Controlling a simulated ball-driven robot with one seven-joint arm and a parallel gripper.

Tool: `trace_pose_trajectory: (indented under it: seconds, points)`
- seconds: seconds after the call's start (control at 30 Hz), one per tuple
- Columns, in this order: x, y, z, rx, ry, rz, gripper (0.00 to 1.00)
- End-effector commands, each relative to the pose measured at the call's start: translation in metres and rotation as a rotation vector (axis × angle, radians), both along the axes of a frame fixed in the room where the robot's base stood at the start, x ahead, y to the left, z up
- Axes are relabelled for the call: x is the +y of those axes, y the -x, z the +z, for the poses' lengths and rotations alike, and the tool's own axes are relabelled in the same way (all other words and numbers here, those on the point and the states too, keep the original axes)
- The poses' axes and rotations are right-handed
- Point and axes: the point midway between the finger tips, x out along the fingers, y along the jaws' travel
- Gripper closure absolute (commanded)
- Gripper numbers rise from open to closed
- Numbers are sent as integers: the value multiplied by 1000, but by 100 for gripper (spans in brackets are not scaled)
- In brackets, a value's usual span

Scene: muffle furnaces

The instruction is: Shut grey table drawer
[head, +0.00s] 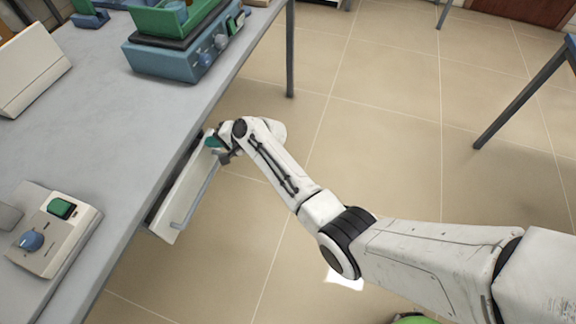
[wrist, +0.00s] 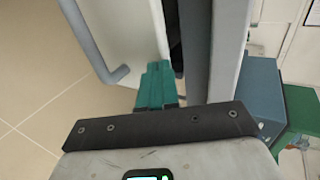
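The grey table (head: 120,140) fills the left of the head view. Its drawer (head: 178,200) has a pale front with a grey bar handle (head: 205,190), and stands a little out from below the tabletop edge. In the wrist view the drawer front (wrist: 130,30) is at upper left, with its handle (wrist: 95,50) on the left face and a dark gap between it and the table edge (wrist: 195,50). My gripper (head: 213,143) is at the drawer's far end. Its teal fingers (wrist: 158,82) are together, close to the drawer front's end; whether they touch it is unclear.
A blue device (head: 180,55) with a green top stands at the table's far edge. A beige control box (head: 55,230) with a blue knob sits near the front. Another table's leg (head: 520,100) stands at far right.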

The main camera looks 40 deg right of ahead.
Motion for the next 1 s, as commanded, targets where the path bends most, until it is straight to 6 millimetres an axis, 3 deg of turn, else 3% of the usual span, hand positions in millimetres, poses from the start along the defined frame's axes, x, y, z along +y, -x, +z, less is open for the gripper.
trace_pose_trajectory:
  seconds: [0.33, 1.0]
  points:
    - [13, -24, -1, 1, 1, 0, 100]
    - [14, -22, 3, -4, 0, 0, 100]
